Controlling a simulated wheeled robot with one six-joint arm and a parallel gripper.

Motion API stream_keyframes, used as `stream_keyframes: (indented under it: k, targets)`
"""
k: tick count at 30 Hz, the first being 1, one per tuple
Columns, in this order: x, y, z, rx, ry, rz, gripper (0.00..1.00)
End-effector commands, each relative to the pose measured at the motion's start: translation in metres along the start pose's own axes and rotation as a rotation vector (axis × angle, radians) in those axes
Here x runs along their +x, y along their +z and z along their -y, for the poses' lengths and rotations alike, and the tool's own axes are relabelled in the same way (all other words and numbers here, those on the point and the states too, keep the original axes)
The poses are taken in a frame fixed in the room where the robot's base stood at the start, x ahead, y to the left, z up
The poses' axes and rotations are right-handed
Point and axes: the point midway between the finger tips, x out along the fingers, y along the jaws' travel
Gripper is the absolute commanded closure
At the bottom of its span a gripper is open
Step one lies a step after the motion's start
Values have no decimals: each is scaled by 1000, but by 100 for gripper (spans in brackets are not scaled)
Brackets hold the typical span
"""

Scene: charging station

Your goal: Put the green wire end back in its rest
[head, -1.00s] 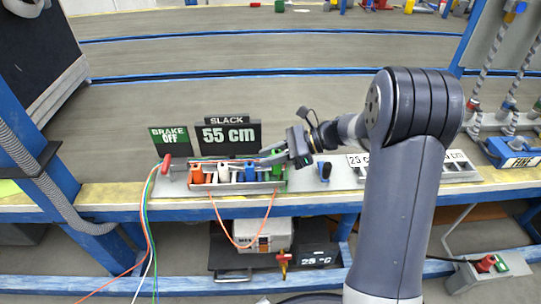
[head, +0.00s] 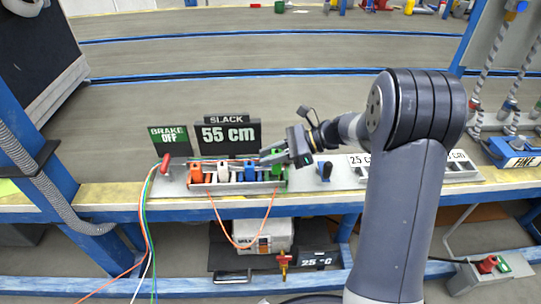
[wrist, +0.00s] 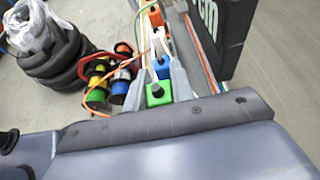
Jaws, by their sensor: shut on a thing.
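The green wire end (head: 278,160) is at the right end of the metal rest rack (head: 236,188) on the bench. My gripper (head: 272,157) is at this right end and is shut on the green wire end. In the wrist view the green block (wrist: 158,94) shows between my two fingers. Orange (head: 196,173), white (head: 223,171) and blue (head: 251,171) wire ends stand in a row to its left. My gripper partly hides the green end, and I cannot tell whether it is fully seated.
Behind the rack stand a SLACK sign reading 55 cm (head: 228,135) and a BRAKE OFF sign (head: 169,140). A red handle (head: 165,163) is at the rack's left. An orange wire (head: 238,245) loops below the bench edge. A blue lever (head: 324,171) stands to the right.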

Motion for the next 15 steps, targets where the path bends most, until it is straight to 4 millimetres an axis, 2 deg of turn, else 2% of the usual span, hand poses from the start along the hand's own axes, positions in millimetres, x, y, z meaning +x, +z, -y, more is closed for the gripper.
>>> stream_keyframes:
  k: [15]
  targets:
    - [2, -5, 0, 0, 0, 0, 99]
